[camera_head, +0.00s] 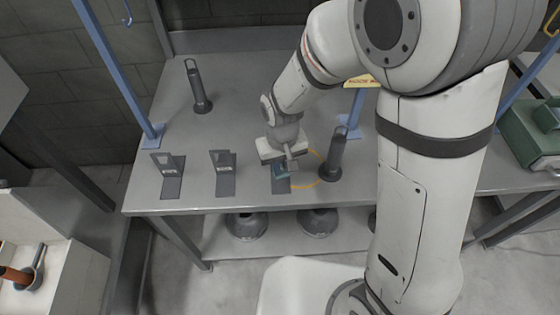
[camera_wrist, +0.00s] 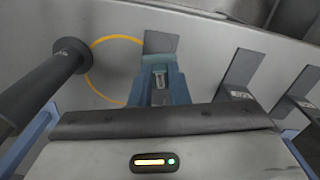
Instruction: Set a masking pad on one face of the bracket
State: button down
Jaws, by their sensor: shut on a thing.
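A dark grey L-shaped bracket (camera_head: 281,187) stands at the front of the grey table, right of two similar brackets. My gripper (camera_head: 281,170) is over it with its blue fingers shut. In the wrist view the fingers (camera_wrist: 161,84) close on the bracket's upright part. Its flat foot (camera_wrist: 161,42) and a small pale label between the fingers show there. The rest of the upright is hidden by my gripper. I cannot make out a separate masking pad in either view.
Two more brackets (camera_head: 171,178) (camera_head: 224,178) stand to the left. A dark handled post (camera_head: 335,158) stands close on the right, beside an orange ring (camera_head: 318,166). Another post (camera_head: 199,95) is at the back left. Blue uprights (camera_head: 115,65) rise from the table (camera_head: 240,85).

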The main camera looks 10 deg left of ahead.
jog(key=shift+f+b, duration=2.2)
jog(key=shift+f, duration=1.4)
jog(key=shift+f, duration=0.2)
jog(key=c, duration=1.3)
grip_release()
jog(key=shift+r, duration=0.1)
